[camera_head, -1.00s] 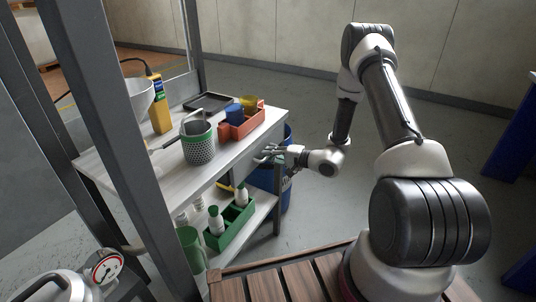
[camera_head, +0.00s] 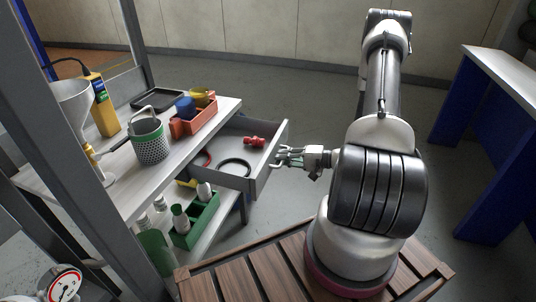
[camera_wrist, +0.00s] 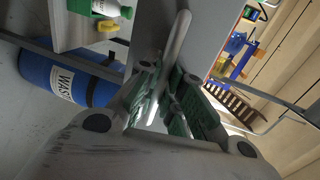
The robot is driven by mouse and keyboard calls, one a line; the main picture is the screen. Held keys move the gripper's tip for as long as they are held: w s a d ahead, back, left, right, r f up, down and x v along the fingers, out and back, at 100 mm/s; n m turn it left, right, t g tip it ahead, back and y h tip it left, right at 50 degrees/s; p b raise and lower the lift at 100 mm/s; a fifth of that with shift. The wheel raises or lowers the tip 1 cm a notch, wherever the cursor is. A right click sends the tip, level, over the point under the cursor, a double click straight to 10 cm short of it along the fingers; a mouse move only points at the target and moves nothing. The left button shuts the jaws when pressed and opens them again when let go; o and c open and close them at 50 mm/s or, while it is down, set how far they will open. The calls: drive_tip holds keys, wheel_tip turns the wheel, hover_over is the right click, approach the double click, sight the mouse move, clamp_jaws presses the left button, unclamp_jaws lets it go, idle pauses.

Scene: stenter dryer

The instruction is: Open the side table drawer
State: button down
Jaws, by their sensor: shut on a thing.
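The side table (camera_head: 128,180) stands at the left in the head view. Its drawer (camera_head: 262,182) is pulled well out toward the right, and its inside shows. A red object (camera_head: 254,142) and a dark ring (camera_head: 236,166) lie in it. My gripper (camera_head: 283,158) is at the drawer's front. In the wrist view my gripper's green-padded fingers (camera_wrist: 172,112) are shut on the drawer's bar handle (camera_wrist: 176,42), in front of the grey drawer front (camera_wrist: 215,35). Part of the handle is hidden by the fingers.
On the tabletop are a green-banded basket (camera_head: 151,147), an orange-red bin (camera_head: 194,122), a black tray (camera_head: 157,98) and a funnel (camera_head: 72,103). A green caddy (camera_head: 199,224) with bottles is on the lower shelf. A blue-legged table (camera_head: 466,120) stands at the right.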

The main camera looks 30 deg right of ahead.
drive_tip(key=shift+f+v, duration=0.15)
drive_tip(key=shift+v, duration=0.55)
drive_tip(key=shift+f+v, duration=0.15)
drive_tip(key=shift+v, duration=0.55)
drive_tip(key=shift+s+d, duration=0.1)
drive_tip(key=c, duration=1.5)
unclamp_jaws()
drive_tip(key=v, duration=1.2)
